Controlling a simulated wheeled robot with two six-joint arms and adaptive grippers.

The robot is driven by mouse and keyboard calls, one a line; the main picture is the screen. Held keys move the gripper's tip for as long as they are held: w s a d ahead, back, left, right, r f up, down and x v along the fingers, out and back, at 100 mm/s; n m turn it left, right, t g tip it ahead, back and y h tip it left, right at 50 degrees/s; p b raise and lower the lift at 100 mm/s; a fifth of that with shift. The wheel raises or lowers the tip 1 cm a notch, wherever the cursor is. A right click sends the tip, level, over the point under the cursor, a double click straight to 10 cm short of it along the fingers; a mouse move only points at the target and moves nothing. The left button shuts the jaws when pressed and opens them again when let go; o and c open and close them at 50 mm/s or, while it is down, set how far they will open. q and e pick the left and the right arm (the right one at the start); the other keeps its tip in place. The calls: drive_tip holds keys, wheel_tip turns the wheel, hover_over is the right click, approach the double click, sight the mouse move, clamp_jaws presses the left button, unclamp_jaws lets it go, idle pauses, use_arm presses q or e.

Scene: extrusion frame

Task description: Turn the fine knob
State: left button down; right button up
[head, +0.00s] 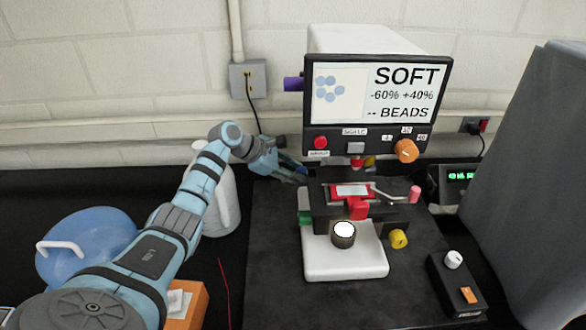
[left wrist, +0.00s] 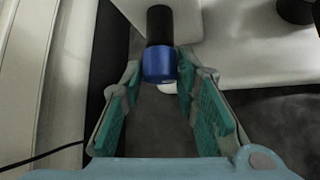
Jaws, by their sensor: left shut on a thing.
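My left gripper (head: 297,171) reaches in from the left, beside the microscope (head: 345,273). In the left wrist view, its green-padded fingers (left wrist: 160,70) stand on either side of a blue knob (left wrist: 160,66) on a dark shaft, and it is shut on this knob. No label marks it as the fine knob. In the head view the knob is mostly hidden by the gripper and the microscope. My right gripper is in neither view.
A screen reading SOFT (head: 403,74) tops the microscope, with an orange dial (head: 405,150) below. A yellow knob (head: 399,239) is on its right side. A white jug (head: 222,205) stands beside my left arm. A control box (head: 456,285) sits at front right.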

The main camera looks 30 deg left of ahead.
use_arm(q)
drive_tip(key=shift+s+d+f, duration=0.1)
drive_tip(key=shift+s+f, duration=0.05)
drive_tip(key=shift+s+d+f+m+t+y, duration=0.1)
drive_tip(key=shift+m+t+y, duration=0.35)
drive_tip(key=shift+t, duration=0.25)
drive_tip(key=shift+f+m+t+y, duration=0.1)
drive_tip(key=shift+m+t+y, duration=0.25)
drive_tip(key=shift+m+t, duration=0.3)
drive_tip(key=shift+t, duration=0.35)
drive_tip(key=c, duration=1.6)
unclamp_jaws()
drive_tip(key=o, duration=0.4)
drive_tip(key=shift+w+d+r, duration=0.1)
drive_tip(key=shift+w, duration=0.1)
drive_tip(key=shift+c, duration=0.2)
